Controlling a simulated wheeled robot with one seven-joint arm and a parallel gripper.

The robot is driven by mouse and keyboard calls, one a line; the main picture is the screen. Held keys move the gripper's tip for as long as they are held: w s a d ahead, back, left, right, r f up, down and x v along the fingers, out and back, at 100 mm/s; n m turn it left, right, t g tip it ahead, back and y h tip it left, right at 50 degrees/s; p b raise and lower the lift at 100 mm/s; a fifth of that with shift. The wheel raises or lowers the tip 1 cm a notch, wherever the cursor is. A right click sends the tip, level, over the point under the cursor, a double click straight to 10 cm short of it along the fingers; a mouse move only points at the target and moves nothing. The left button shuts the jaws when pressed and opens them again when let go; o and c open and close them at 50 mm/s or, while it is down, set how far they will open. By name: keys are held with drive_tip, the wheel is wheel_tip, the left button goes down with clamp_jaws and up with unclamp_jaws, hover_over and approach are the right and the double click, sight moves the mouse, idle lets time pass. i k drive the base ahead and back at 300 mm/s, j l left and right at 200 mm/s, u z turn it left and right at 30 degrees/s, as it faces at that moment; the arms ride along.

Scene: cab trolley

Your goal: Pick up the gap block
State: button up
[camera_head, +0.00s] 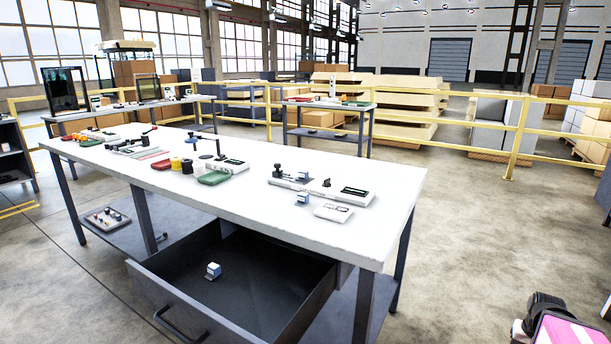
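A small blue and white block (213,270) sits in the open drawer, near its left side. A similar small block (302,199) stands on the white tabletop beside a long grey fixture (290,184). Another small bluish block (304,175) shows at the back of that fixture. I cannot tell from looks alone which is the gap block. My gripper's fingers are not in view, and nothing of mine touches these blocks.
The white workbench (330,232) holds a flat white device (333,212), a green tray (213,178) and other small items. Its drawer (262,290) juts out in front. A lower shelf holds a tray (106,218). Clear floor (470,240) lies right; yellow railing (515,140) runs behind.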

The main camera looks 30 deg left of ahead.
sight(303, 174)
drive_tip(key=i+z, duration=0.15)
drive_tip(key=i, duration=1.5)
drive_tip(key=i+u, duration=0.1)
drive_tip(key=i, duration=0.4)
drive_tip(key=i+l+u, duration=0.15)
drive_tip(key=i, duration=0.3)
drive_tip(key=i+l+u, duration=0.1)
drive_tip(key=i, duration=0.4)
drive_tip(key=u, duration=3.9)
